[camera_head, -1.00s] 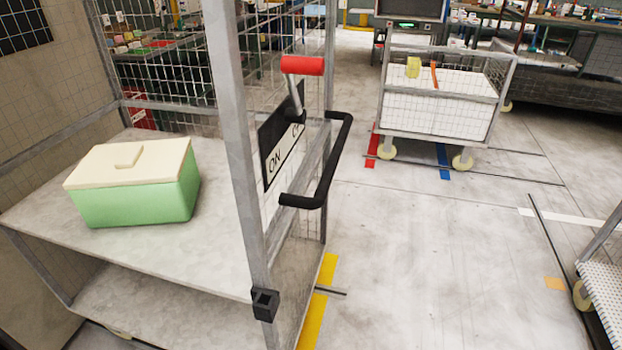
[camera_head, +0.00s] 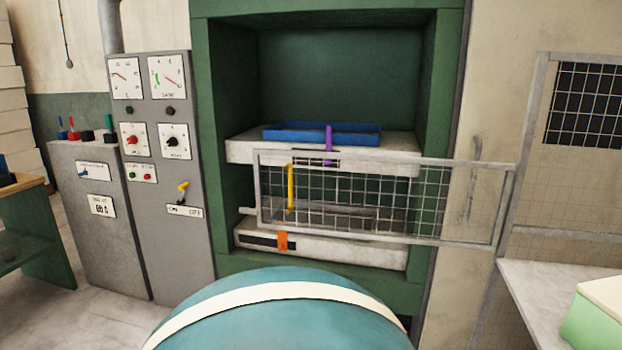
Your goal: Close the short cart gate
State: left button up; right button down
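A wire-mesh gate (camera_head: 350,197) in a grey metal frame stands out to the left from the grey cart frame (camera_head: 507,215) at the right. It is swung open and spans the front of a green press, with a yellow upright piece (camera_head: 290,188) near its left end. I see the press through the mesh. The cart's shelf (camera_head: 535,290) shows at the lower right with a green box with a cream lid (camera_head: 598,310), cut off by the picture edge. Neither of my grippers is in view.
The green press (camera_head: 228,100) holds a blue tray (camera_head: 322,133) on its upper plate. Grey control cabinets (camera_head: 160,215) with dials stand left of it. A teal rounded shape with a cream band (camera_head: 280,325) fills the bottom middle; I cannot tell what it is.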

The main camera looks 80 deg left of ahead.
aim_at(509, 168)
jog(key=u, duration=3.6)
jog(key=i+l+u, duration=0.2)
jog(key=u, duration=0.2)
jog(key=i+l+u, duration=0.1)
jog(key=l+u, duration=0.3)
